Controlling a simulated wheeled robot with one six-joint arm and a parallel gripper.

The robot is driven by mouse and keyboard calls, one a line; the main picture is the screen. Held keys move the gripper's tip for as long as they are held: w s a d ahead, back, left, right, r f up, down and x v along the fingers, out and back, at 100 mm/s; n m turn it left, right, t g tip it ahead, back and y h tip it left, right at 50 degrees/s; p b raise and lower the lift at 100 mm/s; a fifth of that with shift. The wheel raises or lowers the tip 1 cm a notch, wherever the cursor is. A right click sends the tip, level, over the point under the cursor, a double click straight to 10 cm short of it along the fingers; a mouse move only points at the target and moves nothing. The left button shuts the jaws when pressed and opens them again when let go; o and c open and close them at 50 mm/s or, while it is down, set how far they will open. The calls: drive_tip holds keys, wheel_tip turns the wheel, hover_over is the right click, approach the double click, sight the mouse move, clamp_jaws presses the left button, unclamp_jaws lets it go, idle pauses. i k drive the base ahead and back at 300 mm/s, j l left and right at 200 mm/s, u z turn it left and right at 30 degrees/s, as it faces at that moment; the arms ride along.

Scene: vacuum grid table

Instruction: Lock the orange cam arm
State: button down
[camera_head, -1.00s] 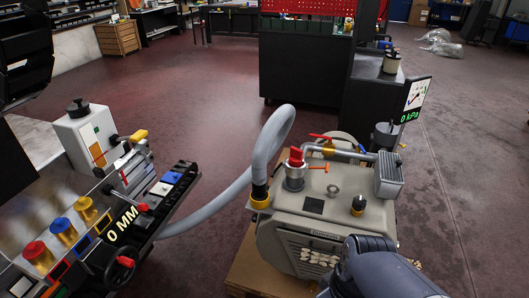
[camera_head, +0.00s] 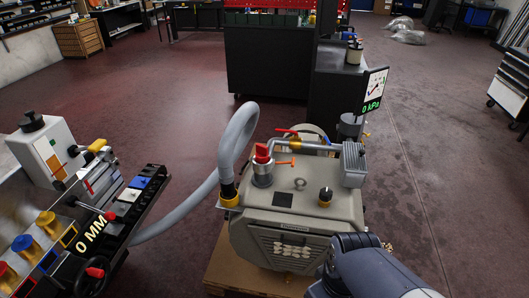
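A small orange lever (camera_head: 285,162), which looks like the cam arm, sticks out to the right from a metal collar (camera_head: 262,174) with a red knob (camera_head: 262,153). The collar stands on top of the beige pump (camera_head: 300,222). The lever looks roughly level; whether it is locked cannot be told. Part of my arm shows at the lower right, in front of the pump's right corner. My gripper is not visible, so its opening and contents are hidden.
A thick grey hose (camera_head: 228,146) arches up left of the collar. A red-handled valve pipe (camera_head: 300,142) runs behind the lever. A gauge sign (camera_head: 373,88) reads 0 kPa. A bench (camera_head: 120,222) with coloured knobs is at left.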

sight(292, 162)
drive_tip(key=i+j+z, duration=0.25)
drive_tip(key=i+j, duration=0.15)
drive_tip(key=i+j+z, duration=0.25)
drive_tip(key=i+j, duration=0.1)
drive_tip(key=j, duration=0.1)
